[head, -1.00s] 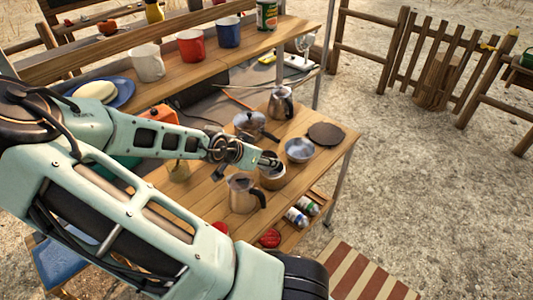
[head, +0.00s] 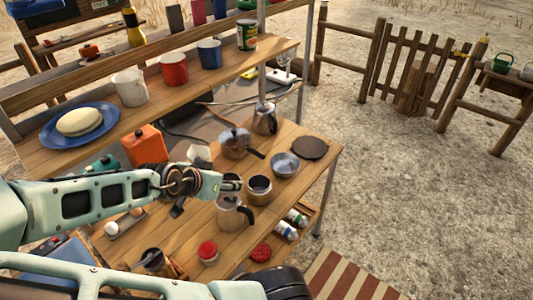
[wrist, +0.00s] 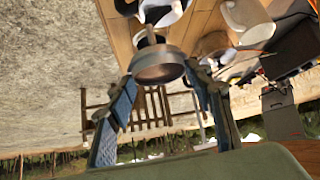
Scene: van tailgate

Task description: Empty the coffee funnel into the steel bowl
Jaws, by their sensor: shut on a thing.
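My gripper (head: 226,185) is shut on the coffee funnel (head: 232,181), a small metal cup, just left of an open metal pot base (head: 260,190). In the wrist view, the funnel (wrist: 158,65) sits between the two blue-padded fingers of my gripper (wrist: 163,90). Its narrow stem points to the top of that picture, toward the table. I cannot tell how much coffee is in it. The steel bowl (head: 285,164) stands on the wooden table behind and right of the pot base, apart from the gripper. Its inside looks empty.
A moka pot (head: 233,215) stands close below the gripper in the picture. A lidded saucepan (head: 235,143), another metal pot (head: 265,120) and a dark round mat (head: 310,148) are near the bowl. A shelf with mugs (head: 173,69) runs along the back left.

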